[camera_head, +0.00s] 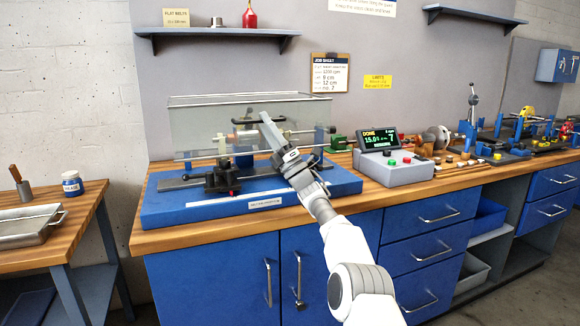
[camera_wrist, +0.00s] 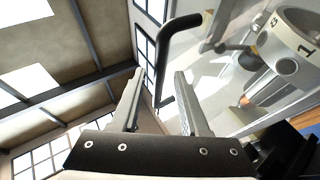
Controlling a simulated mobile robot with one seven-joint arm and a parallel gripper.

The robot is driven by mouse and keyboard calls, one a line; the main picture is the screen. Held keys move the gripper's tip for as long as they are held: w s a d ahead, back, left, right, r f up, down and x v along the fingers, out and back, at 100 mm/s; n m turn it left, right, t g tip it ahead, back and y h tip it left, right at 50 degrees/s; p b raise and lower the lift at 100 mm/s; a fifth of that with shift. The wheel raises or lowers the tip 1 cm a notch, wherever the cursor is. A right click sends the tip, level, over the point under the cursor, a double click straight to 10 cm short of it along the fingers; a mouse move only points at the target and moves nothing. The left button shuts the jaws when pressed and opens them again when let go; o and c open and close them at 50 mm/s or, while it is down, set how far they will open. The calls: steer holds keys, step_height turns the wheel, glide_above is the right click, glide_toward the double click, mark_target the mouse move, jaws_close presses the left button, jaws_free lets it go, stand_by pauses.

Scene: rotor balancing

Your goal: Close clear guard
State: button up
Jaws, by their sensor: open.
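The clear guard (camera_head: 200,122) is a transparent box with thin dark edges over the balancing machine on its blue base (camera_head: 160,208). Its lower front edge appears to hang above the base. My gripper (camera_head: 266,120) is in front of the guard, right of its middle, with the jaws open. In the wrist view a dark bent handle (camera_wrist: 166,62) shows between my open fingers (camera_wrist: 158,76); I cannot tell whether it touches them. The rotor (camera_wrist: 290,45), a pale drum with printed numbers, shows behind the clear panel (camera_wrist: 222,75) at the right.
A control box (camera_head: 395,168) with a lit display and buttons stands right of the machine. A shelf (camera_head: 215,32) hangs above the guard. More tools and fixtures line the bench to the right. A side table (camera_head: 85,215) with a metal tray stands at the left.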

steer(key=b+v, duration=0.1)
steer(key=v, duration=1.5)
steer(key=shift+s+d+f, duration=0.15)
steer(key=shift+d+f, duration=0.1)
steer(key=shift+d, duration=0.05)
